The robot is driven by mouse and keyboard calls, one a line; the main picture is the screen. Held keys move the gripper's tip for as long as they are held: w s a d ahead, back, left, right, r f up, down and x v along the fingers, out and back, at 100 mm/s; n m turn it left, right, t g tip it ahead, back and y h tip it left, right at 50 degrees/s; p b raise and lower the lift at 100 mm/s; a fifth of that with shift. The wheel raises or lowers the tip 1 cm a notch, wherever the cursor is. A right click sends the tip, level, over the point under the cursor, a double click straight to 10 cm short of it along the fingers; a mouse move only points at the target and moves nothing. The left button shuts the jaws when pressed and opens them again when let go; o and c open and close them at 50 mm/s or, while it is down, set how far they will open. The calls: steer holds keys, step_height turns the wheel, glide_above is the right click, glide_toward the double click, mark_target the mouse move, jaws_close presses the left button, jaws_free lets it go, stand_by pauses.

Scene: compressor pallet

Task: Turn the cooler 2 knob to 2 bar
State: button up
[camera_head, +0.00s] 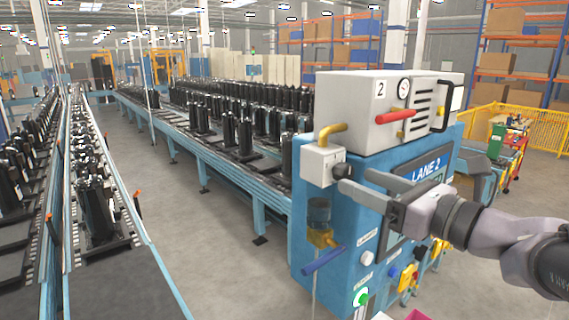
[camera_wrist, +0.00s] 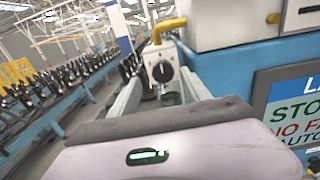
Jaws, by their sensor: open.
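The black knob (camera_head: 339,171) sits on the side of a small white box (camera_head: 318,163) with a yellow pipe. In the wrist view the knob (camera_wrist: 162,72) is round, with a light pointer mark and small marks around it. I cannot read its setting. The white cooler unit labelled 2 (camera_head: 340,110) stands above, with a round gauge (camera_head: 403,87). My gripper (camera_head: 354,179) is open, its two fingers pointing at the knob. In the wrist view the fingers (camera_wrist: 160,80) lie on either side of the knob. I cannot tell whether they touch it.
The blue Lane 2 cabinet (camera_head: 330,240) with its screen (camera_wrist: 295,110) is close to my arm. A red handle (camera_head: 395,116) and a black handle (camera_head: 447,105) stick out above. A blue lever (camera_head: 322,262) is below. Conveyors with black parts run on the left.

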mark_target(349, 176)
steer(key=x, duration=0.3)
steer(key=shift+w+f, duration=0.1)
steer(key=shift+w, duration=0.45)
steer(key=shift+s, duration=0.25)
steer(key=shift+w, duration=0.15)
steer(key=c, duration=0.5)
jaws_close()
